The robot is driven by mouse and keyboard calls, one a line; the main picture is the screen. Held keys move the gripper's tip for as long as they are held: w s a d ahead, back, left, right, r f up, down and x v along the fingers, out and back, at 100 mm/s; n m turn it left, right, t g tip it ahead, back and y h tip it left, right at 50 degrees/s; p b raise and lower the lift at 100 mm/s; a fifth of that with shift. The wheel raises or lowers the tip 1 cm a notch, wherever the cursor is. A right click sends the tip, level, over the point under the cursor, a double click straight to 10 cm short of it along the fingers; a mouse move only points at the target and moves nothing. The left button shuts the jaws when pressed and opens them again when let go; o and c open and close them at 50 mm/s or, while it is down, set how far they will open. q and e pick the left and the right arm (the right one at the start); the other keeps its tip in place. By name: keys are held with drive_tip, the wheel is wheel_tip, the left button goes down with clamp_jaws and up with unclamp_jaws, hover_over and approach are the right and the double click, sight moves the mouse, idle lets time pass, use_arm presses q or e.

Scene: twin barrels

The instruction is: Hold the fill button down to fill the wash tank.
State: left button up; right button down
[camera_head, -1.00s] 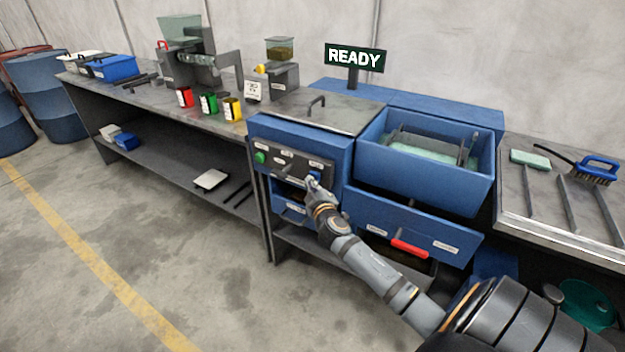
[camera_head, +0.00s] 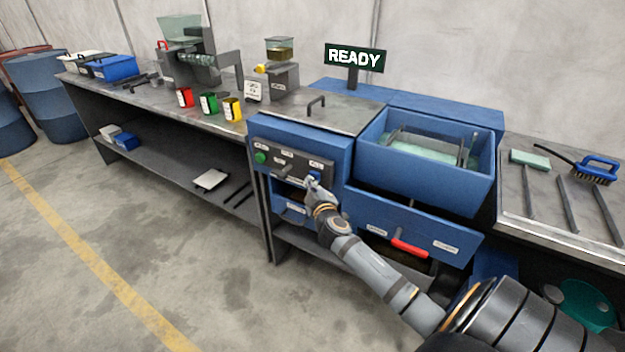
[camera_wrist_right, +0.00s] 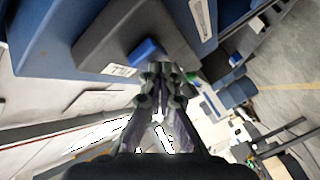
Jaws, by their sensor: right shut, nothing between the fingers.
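The dark control panel (camera_head: 292,166) on the blue washer's front has a green button (camera_head: 261,158) at its left and a blue button (camera_head: 315,175) at its right. The blue wash tank (camera_head: 425,183) is open, with pale greenish liquid (camera_head: 425,149) and a rack inside. My left gripper is out of view.
A READY sign (camera_head: 355,59) stands behind the washer. A red handle (camera_head: 409,248) sits below the tank. A brush (camera_head: 598,170) and sponge (camera_head: 530,159) lie on the right counter. Red, green and yellow containers (camera_head: 232,109) stand on the left bench.

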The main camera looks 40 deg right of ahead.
drive_tip(key=shift+s+a, duration=0.1)
idle(0.5)
drive_tip(key=shift+s+a, duration=0.3)
drive_tip(key=shift+a, duration=0.45)
drive_tip(key=a, duration=0.1)
drive_tip(key=s+a, duration=0.1)
drive_tip(key=a, duration=0.1)
drive_tip(key=s+a, duration=0.1)
drive_tip(key=shift+a, duration=0.35)
